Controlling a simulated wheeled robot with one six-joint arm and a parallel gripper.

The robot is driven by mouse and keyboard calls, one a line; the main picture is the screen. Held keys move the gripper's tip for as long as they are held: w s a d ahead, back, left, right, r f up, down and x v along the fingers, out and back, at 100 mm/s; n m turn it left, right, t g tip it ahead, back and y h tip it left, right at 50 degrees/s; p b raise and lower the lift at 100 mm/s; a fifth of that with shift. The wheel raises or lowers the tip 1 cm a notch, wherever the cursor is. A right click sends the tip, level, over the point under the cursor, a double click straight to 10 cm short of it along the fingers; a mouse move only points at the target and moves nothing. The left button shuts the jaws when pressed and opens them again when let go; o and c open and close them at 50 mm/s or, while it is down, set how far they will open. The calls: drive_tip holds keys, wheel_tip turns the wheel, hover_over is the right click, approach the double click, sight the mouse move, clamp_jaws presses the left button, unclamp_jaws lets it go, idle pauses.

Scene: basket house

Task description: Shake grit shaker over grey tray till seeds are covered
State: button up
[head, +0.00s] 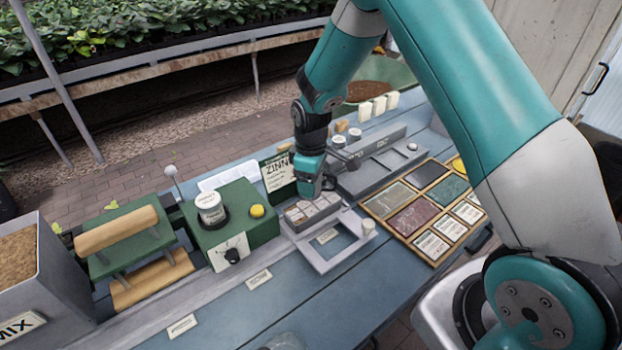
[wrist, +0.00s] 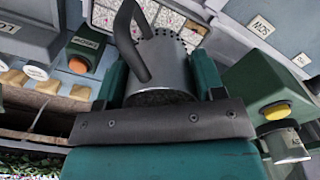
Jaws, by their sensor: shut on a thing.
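My gripper (head: 316,184) is above the grey tray (head: 313,211) on the bench. In the wrist view its green fingers are shut around the grey metal grit shaker (wrist: 160,65), which has a dark curved handle and a perforated end. The shaker's holed end points toward the tray (wrist: 103,16), whose cells show speckled pinkish-white contents. The shaker hides part of the tray there. In the head view my gripper hides most of the shaker. I cannot tell whether grit is falling or how fully the seeds are covered.
A green box with a yellow button (head: 257,211) and a white-topped jar (head: 210,208) stands left of the tray. A wooden rack of colored panels (head: 412,219) lies right. A grey rail unit (head: 376,163) stands behind. The blue bench front (head: 300,290) is mostly clear.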

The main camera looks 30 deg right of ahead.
drive_tip(key=shift+w+d, duration=0.2)
drive_tip(key=shift+d, duration=0.75)
drive_tip(key=shift+s+a+p, duration=0.15)
drive_tip(key=shift+s+a, duration=0.1)
drive_tip(key=shift+a, duration=1.15)
drive_tip(key=shift+s+a+p, duration=0.15)
drive_tip(key=shift+s+a, duration=0.1)
drive_tip(key=shift+a, duration=1.15)
drive_tip(key=shift+s+a+p, duration=0.15)
drive_tip(key=shift+s+a, duration=0.1)
drive_tip(key=shift+a, duration=1.15)
drive_tip(key=shift+d, duration=0.3)
wheel_tip(320, 180, up, 6)
drive_tip(key=p, duration=0.4)
